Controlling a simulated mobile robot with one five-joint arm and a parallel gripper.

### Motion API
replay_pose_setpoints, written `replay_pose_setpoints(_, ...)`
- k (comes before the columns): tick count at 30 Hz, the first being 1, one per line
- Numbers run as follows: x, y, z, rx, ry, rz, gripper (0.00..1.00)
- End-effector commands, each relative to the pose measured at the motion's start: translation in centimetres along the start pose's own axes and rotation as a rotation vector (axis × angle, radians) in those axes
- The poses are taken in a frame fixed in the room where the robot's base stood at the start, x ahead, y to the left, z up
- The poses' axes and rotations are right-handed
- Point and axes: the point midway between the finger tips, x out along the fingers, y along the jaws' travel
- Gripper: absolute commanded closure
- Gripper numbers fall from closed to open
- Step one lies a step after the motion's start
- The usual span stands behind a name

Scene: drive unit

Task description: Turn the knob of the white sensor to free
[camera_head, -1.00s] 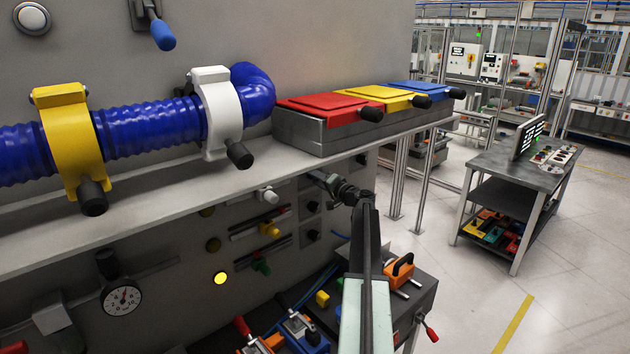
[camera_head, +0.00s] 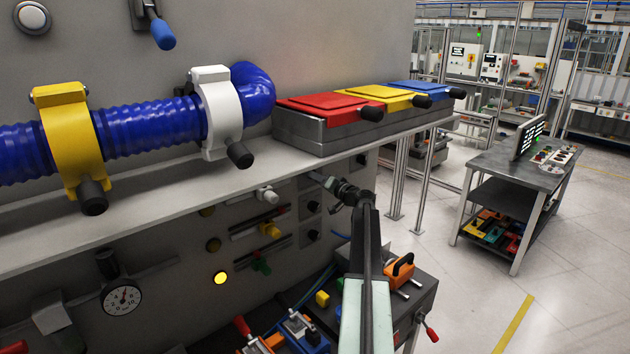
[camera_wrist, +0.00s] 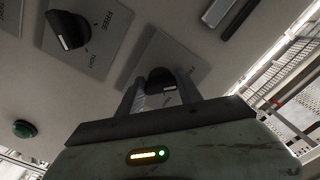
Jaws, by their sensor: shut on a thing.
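My gripper (camera_wrist: 158,84) is shut on a black knob (camera_wrist: 158,74) in the wrist view, one finger on each side of it. The knob sits on a grey plate, and a short white mark shows near its lower edge.
Below my gripper in the head view are more knobs (camera_head: 313,207). The shelf edge (camera_head: 230,190) runs above it, and a tool cart (camera_head: 425,290) stands below.

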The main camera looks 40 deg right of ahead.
Motion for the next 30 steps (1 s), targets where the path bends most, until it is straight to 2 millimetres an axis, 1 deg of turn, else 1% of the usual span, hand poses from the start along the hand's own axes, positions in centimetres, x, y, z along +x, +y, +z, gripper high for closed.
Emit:
replay_pose_setpoints(2,0.1,-0.1,-0.1,0.001,0.002,-0.001,0.99)
replay_pose_setpoints(3,0.1,-0.1,-0.1,0.001,0.002,-0.001,0.53)
replay_pose_setpoints(5,0.1,0.0,-0.1,0.001,0.002,-0.001,0.36)
replay_pose_setpoints(14,-0.1,0.0,-0.1,0.0,0.001,0.0,0.36)
replay_pose_setpoints(17,-0.5,0.0,0.0,0.0,0.001,0.001,0.36)
replay_pose_setpoints(20,-1.8,0.0,0.0,0.0,0.002,0.002,0.36)
replay_pose_setpoints(27,-6.5,-0.1,0.0,0.0,0.002,0.002,0.36)
replay_pose_setpoints(30,-7.6,0.0,0.0,0.0,0.002,0.001,0.36)
